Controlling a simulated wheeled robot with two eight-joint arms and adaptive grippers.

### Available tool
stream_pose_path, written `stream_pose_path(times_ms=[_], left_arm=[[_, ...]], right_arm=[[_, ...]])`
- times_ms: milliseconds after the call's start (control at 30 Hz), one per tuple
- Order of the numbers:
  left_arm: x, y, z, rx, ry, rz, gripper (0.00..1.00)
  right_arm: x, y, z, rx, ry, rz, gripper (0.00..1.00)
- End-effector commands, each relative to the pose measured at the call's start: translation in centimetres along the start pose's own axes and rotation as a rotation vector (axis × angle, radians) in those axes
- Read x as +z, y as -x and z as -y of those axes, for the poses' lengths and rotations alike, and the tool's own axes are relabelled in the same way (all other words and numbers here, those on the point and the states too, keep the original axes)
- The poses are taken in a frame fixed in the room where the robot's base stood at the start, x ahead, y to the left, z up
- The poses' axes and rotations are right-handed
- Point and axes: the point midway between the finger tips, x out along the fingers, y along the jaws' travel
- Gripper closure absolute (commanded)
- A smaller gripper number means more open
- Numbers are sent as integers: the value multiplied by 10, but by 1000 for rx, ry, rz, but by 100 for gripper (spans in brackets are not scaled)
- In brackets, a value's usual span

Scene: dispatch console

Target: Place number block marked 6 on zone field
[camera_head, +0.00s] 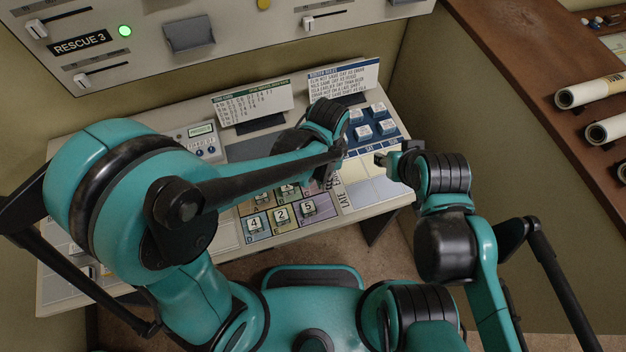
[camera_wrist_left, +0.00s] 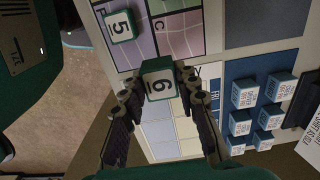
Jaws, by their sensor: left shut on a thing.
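My left gripper (camera_wrist_left: 160,88) is shut on a white and green block marked 6 (camera_wrist_left: 158,80), seen in the left wrist view. In the head view this gripper (camera_head: 326,178) is over the right part of the console, and its arm hides the block. The zone field (camera_head: 268,238) is a grid of coloured squares in the head view. Blocks marked 4 (camera_head: 254,223), 2 (camera_head: 281,214) and 5 (camera_head: 308,208) stand on its front squares.
Blue blocks (camera_head: 363,131) stand on a blue panel at the right, with pale empty cells (camera_head: 372,190) in front. Two text cards (camera_head: 255,103) (camera_head: 342,76) stand behind. A brown shelf with rolled papers (camera_head: 590,92) is at the far right.

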Motion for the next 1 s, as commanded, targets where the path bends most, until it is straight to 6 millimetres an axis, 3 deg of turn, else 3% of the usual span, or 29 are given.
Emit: stream_pose_path(times_ms=[100, 300, 633, 1000], left_arm=[[12, -18, 22, 0, 5, 0, 92], [20, -26, 37, 0, 0, 0, 92], [21, -66, 38, 0, -1, 0, 92], [21, -69, 37, 0, -1, 0, 92]], right_arm=[[8, -12, 0, 0, 0, 0, 60], [11, -16, 0, 0, 0, 0, 60], [29, -41, 0, 0, 0, 0, 60], [30, -42, 0, 0, 0, 0, 60]])
